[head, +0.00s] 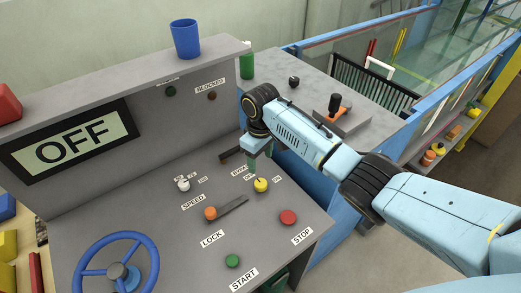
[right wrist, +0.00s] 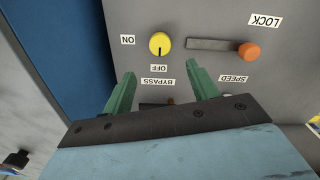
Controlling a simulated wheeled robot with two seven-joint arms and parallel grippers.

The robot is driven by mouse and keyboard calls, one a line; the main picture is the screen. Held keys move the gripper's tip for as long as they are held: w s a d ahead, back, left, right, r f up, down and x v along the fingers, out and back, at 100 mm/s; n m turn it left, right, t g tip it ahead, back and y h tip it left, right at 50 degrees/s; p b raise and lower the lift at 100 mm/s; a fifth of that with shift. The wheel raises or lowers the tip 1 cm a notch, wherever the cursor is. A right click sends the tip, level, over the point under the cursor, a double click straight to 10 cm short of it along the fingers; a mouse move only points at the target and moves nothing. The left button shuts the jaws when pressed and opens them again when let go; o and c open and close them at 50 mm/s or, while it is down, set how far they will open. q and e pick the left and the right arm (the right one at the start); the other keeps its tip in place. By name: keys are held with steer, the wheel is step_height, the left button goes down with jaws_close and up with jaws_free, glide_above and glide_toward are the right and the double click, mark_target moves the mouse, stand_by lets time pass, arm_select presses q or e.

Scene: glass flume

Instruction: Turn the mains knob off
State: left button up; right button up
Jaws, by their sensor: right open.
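The yellow knob (head: 260,185) sits on the sloping grey console (head: 150,245) between small OFF and ON labels. I see no label reading mains; I take this knob as the mains knob. In the right wrist view the knob (right wrist: 160,44) has a dark mark on the side toward OFF. In the right wrist view the fingers (right wrist: 161,80) are spread either side of the BYPASS label, apart from the knob. My left gripper is out of view.
Near the knob are the orange-ended LOCK lever (head: 211,213), the white SPEED knob (head: 183,185), the red STOP button (head: 288,217) and the green START button (head: 232,261). A dark bar (head: 231,155) lies by BYPASS. The display (head: 73,142) reads OFF. A blue wheel (head: 118,272) stands left.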

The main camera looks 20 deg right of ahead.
step_height(320, 180, up, 2)
steer(key=shift+r, duration=0.25)
stand_by(0.4)
